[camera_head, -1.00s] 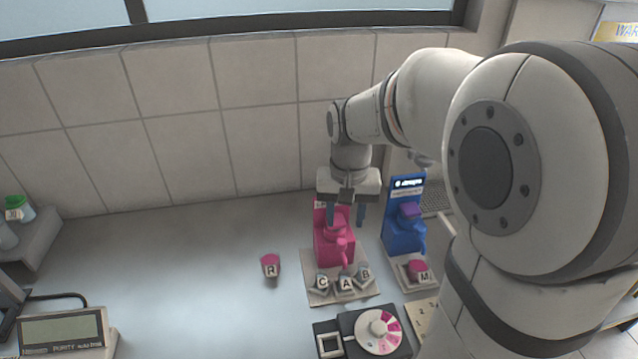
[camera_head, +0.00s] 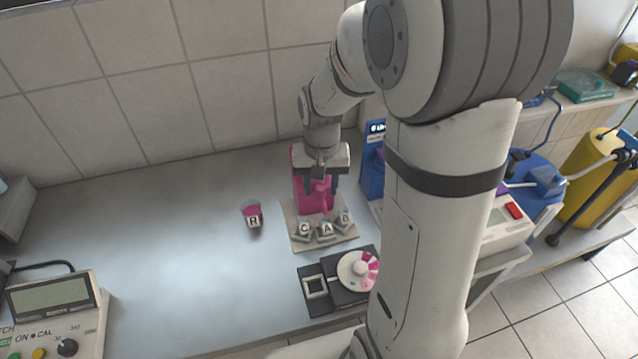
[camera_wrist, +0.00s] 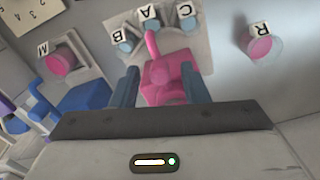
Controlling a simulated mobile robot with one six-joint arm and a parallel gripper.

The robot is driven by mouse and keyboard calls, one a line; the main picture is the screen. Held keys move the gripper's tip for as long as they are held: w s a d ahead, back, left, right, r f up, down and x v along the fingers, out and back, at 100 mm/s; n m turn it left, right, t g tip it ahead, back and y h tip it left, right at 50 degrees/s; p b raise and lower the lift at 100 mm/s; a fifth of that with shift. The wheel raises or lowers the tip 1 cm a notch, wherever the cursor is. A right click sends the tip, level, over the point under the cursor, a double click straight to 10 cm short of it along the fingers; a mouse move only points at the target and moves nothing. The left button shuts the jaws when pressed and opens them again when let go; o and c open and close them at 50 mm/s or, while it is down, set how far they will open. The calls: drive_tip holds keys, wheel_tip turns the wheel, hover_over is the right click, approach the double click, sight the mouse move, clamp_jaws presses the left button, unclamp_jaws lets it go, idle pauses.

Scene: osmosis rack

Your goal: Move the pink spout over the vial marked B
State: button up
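The pink dispenser (camera_head: 311,198) stands at the back of a beige base (camera_head: 340,239). In the wrist view its pink spout (camera_wrist: 151,42) points toward the vial marked A (camera_wrist: 147,20). The vial marked B (camera_wrist: 122,42) is on one side of A and the vial marked C (camera_wrist: 186,18) on the other. The three labels also show in the head view, with B (camera_head: 344,220) at the right. My gripper (camera_wrist: 158,72) is open, its fingers on either side of the pink dispenser's top part. I cannot tell whether either finger touches it.
A pink vial marked R (camera_head: 252,217) stands alone left of the base. A blue dispenser (camera_head: 372,177) is close on the right, partly behind my arm. A black device with a round dial (camera_head: 357,270) lies in front. The counter's left middle is clear.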

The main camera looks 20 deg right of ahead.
clamp_jaws()
idle(0.3)
